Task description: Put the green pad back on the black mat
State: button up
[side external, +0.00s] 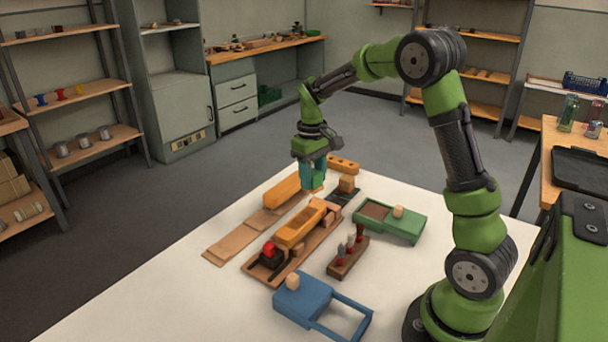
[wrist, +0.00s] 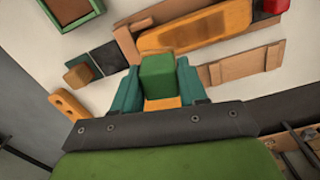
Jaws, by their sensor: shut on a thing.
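My gripper (side external: 313,176) is above the far part of the white table. In the wrist view its teal fingers (wrist: 159,82) are shut on the green pad (wrist: 158,66), a small block. An orange piece (wrist: 162,102) shows just below the pad between the fingers; I cannot tell whether it is joined to it. In the side view the pad is mostly hidden by the fingers. The black mat (wrist: 105,58) lies to the left of the pad in the wrist view. It also shows to the right of the gripper in the side view (side external: 343,197).
A small wooden block (wrist: 78,75) is at the mat's edge. An orange bar with holes (side external: 343,165) lies behind. A green tray (side external: 405,228), a wooden tray with an orange piece (side external: 300,228), a tool rack (side external: 347,258) and a blue tray (side external: 305,303) stand nearer. The table's near left is clear.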

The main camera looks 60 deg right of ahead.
send_over(334, 202)
jog(key=f, duration=0.2)
jog(key=n, duration=0.2)
notch_tip(334, 202, down, 9)
jog(key=shift+f, duration=0.15)
jog(key=o, duration=0.9)
jog(key=shift+f, duration=0.15)
jog(key=shift+o, duration=0.2)
